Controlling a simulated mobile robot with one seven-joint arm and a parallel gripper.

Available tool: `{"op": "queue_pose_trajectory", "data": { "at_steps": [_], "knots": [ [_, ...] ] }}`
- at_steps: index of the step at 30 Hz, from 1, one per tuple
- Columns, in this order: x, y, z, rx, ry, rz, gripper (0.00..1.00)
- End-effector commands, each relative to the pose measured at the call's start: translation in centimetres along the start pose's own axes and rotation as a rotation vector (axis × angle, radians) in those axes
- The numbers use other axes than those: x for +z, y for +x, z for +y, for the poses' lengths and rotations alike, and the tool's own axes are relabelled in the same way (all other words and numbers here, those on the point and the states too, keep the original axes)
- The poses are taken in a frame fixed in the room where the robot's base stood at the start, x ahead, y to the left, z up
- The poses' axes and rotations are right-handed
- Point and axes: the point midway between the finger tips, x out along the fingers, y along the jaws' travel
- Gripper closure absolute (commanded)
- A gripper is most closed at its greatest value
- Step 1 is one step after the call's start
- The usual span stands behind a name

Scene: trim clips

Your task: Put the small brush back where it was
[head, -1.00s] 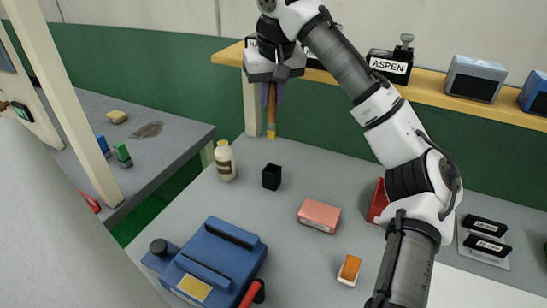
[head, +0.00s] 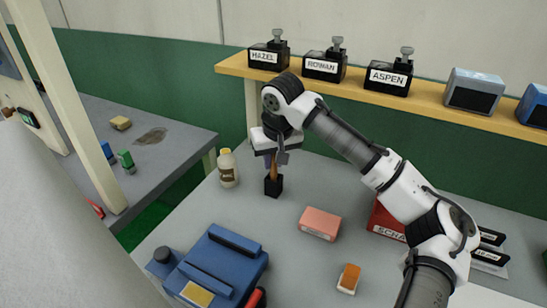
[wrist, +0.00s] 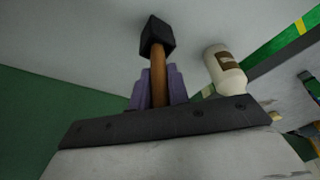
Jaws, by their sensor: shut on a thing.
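The small brush (head: 274,169) has a brown wooden handle and stands about upright. My gripper (head: 273,159) is shut on its handle, which also shows between the purple fingers in the wrist view (wrist: 158,80). The lower end of the brush is at the small black square holder (head: 273,186) on the grey bench, and appears to be inside it. In the wrist view the holder (wrist: 158,38) hides that end of the brush. I cannot tell how deep it sits or whether it touches the bottom.
A cream bottle (head: 228,170) stands close left of the holder. A pink block (head: 320,223), an orange-topped piece (head: 349,278) and a blue machine (head: 218,265) lie nearer. A red box (head: 388,222) is behind my arm. A yellow shelf (head: 430,98) with labelled stamps runs above.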

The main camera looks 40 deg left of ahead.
Motion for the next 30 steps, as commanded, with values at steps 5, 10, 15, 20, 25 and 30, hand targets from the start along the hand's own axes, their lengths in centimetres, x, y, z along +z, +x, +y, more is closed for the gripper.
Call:
{"op": "queue_pose_trajectory", "data": {
  "at_steps": [5, 10, 15, 20, 25, 30],
  "knots": [
    [0.0, 0.1, 0.0, 0.000, 0.000, 0.000, 1.00],
    [0.0, 0.2, 0.0, 0.001, -0.001, 0.001, 0.72],
    [0.0, 0.2, 0.0, 0.001, -0.001, 0.000, 0.61],
    [0.0, 0.2, 0.0, 0.001, -0.001, 0.000, 0.61],
    [-0.1, -0.6, 0.0, 0.001, -0.001, 0.002, 0.61],
    [-0.1, -3.7, -0.1, 0.000, -0.001, 0.003, 0.61]
  ]
}}
